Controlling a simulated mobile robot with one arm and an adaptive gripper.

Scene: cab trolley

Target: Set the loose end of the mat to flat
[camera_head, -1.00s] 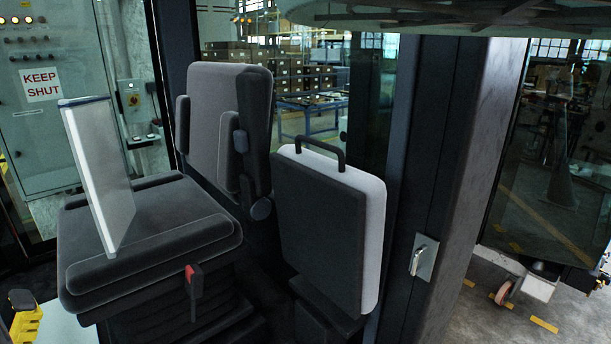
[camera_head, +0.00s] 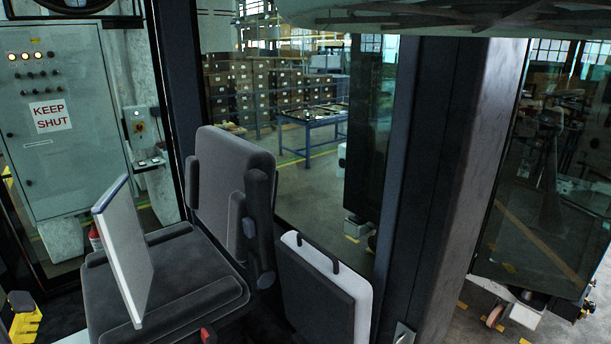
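No mat with a loose end can be made out in the head view. The cab floor is mostly hidden behind the seats and below the picture's edge. My gripper is not in view. A dark operator seat (camera_head: 233,185) stands in the cab, with a thin pale panel (camera_head: 124,252) with a dark top edge standing upright on its cushion. A folded seat with a white back shell and a dark handle (camera_head: 322,290) is to its right.
A dark cab pillar (camera_head: 440,180) rises right of the seats, with a latch plate (camera_head: 403,334) low on it. Through the glass are a grey cabinet marked KEEP SHUT (camera_head: 62,125), a blue table (camera_head: 312,122) and shelves. A yellow object (camera_head: 25,322) is at lower left.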

